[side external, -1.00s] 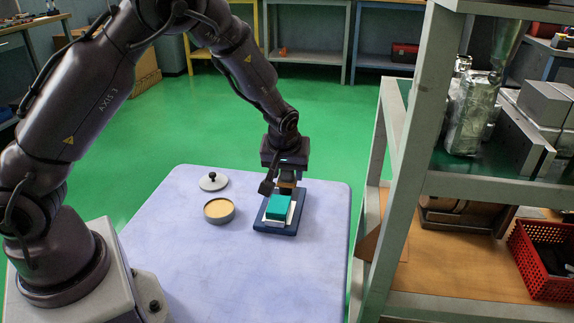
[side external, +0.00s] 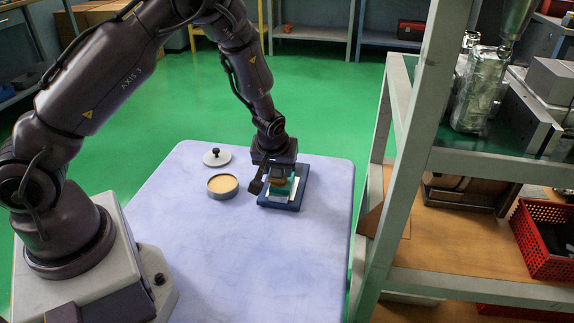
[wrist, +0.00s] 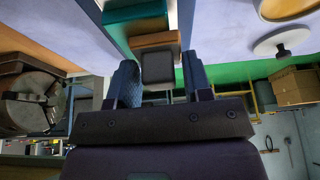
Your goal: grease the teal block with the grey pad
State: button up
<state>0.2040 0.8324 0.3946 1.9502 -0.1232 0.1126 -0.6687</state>
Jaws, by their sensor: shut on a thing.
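My gripper (side external: 278,176) is shut on the grey pad (wrist: 158,66), which shows between the fingers in the wrist view. A brown layer (wrist: 154,40) lies at the pad's far side. In the side view the held pad is over the teal block (side external: 294,184), hiding much of its top. The teal block also shows at the upper left of the wrist view (wrist: 143,23). The block sits on a dark blue base (side external: 286,206) with a pale strip around it. I cannot tell whether the pad touches the block.
An open round tin of tan grease (side external: 222,185) stands left of the base. Its knobbed lid (side external: 217,157) lies behind it. The pale tabletop (side external: 240,260) is clear in front. A grey shelf rack (side external: 400,180) stands close on the right.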

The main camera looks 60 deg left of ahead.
aim_at(292, 178)
jog(key=shift+s+a, duration=0.3)
jog(key=shift+s, duration=0.05)
jog(key=shift+w+d, duration=1.4)
jog(key=shift+s+d, duration=0.1)
jog(key=shift+d, duration=0.2)
jog(key=shift+s+a, duration=1.4)
jog(key=shift+w+d, duration=1.15)
jog(key=shift+w+d+r, duration=0.15)
jog(key=shift+r, duration=0.45)
jog(key=shift+w+d+r, duration=0.1)
jog(key=shift+r, duration=0.45)
notch_tip(292, 178, up, 6)
jog(key=shift+f, duration=0.15)
jog(key=shift+a, duration=0.1)
